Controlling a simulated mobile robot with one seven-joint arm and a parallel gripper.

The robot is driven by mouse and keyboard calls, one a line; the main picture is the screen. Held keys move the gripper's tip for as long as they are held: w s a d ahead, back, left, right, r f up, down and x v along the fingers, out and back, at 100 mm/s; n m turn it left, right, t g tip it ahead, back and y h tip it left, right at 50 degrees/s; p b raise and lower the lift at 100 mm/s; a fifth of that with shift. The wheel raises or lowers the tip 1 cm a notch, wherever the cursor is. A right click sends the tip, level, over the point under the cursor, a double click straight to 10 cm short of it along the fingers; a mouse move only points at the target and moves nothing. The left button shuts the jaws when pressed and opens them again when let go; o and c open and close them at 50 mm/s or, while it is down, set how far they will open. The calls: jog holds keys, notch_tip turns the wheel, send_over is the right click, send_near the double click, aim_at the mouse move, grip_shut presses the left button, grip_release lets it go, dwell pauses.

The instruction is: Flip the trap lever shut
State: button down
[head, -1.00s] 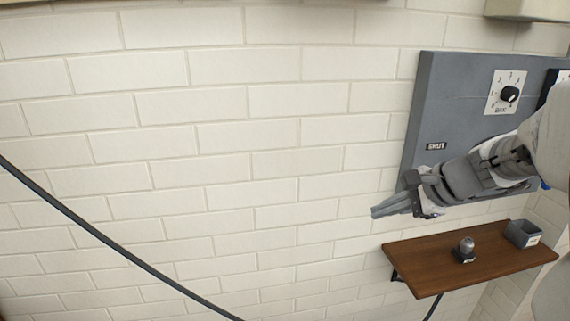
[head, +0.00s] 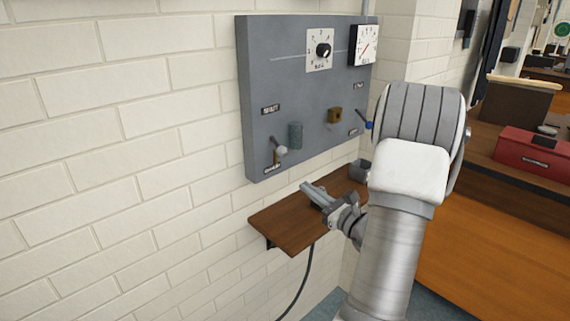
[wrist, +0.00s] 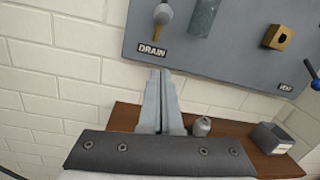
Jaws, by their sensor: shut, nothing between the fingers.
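On the grey panel (head: 220,0) no lever label reads clearly as "trap". A lever with a pale grey ball (head: 281,151) sits at the panel's lower left. A blue-tipped lever (head: 369,125) is at the lower right, near a label reading "VENT" (wrist: 287,87). My gripper (head: 308,189) is shut and empty, over the wooden shelf and below the panel. In the wrist view its fingers (wrist: 159,75) end just below the "DRAIN" label.
A grey cylinder (head: 295,136) and a brass block (head: 335,115) stick out between the levers. A dial knob (head: 323,50) and a gauge (head: 364,45) are above. The wooden shelf (head: 283,232) holds a small grey knob-like piece (wrist: 202,126) and a grey box (wrist: 272,138).

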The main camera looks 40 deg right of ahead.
aim_at(277, 145)
jog(key=w, duration=0.9)
jog(key=shift+w+a+r, duration=0.15)
jog(key=shift+w+r, duration=0.05)
jog(key=shift+r, duration=0.2)
jog(key=r, duration=0.2)
jog(key=shift+s+a+r, duration=0.15)
jog(key=shift+s+r, duration=0.15)
jog(key=shift+r, duration=0.1)
jog(key=shift+s+a+r, duration=0.15)
jog(key=shift+s+r, duration=0.1)
jog(key=shift+r, duration=0.2)
jog(key=shift+r+p, duration=0.15)
jog(key=shift+p, duration=0.35)
jog(key=shift+s+g+p, duration=0.15)
jog(key=shift+g+p, duration=0.15)
jog(key=shift+p, duration=0.05)
